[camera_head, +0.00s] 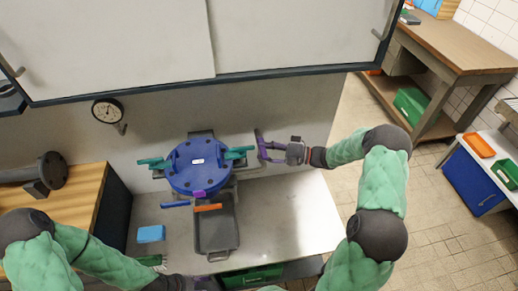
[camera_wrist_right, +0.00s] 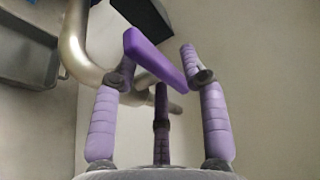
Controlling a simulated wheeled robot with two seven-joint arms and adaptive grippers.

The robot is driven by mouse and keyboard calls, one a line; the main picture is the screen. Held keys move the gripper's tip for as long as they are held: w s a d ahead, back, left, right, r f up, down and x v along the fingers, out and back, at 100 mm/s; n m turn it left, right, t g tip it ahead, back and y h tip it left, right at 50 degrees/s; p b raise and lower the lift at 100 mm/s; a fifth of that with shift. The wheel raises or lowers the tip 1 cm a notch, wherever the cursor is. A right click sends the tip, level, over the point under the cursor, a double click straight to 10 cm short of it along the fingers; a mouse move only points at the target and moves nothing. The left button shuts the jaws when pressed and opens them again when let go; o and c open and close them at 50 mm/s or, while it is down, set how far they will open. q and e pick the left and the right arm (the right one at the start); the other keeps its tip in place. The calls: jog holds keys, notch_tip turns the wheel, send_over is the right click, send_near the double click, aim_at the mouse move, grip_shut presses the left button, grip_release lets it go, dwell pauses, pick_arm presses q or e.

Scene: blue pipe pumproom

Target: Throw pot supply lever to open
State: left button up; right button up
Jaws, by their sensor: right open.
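A purple lever (camera_wrist_right: 150,52) lies slantwise between the fingertips of my right gripper (camera_head: 265,147) in the right wrist view. It sits on a bent metal pipe (camera_wrist_right: 75,45). The fingers stand apart on either side of the lever, and I cannot tell whether either touches it. In the head view the lever and the lilac fingers blend together right of the blue round pot (camera_head: 190,165) with teal handles. My left gripper (camera_head: 203,283) shows only partly at the bottom edge, and its fingers are unclear.
A grey tray (camera_head: 217,240) stands below the pot, with an orange handle (camera_head: 208,208) and a blue handle (camera_head: 174,204) near it. A light blue block (camera_head: 151,234) lies on the steel counter (camera_head: 290,215), whose right part is clear. A wall cabinet (camera_head: 110,45) overhangs the back.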

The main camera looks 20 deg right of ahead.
jog(key=v, duration=0.9)
jog(key=shift+d, duration=0.1)
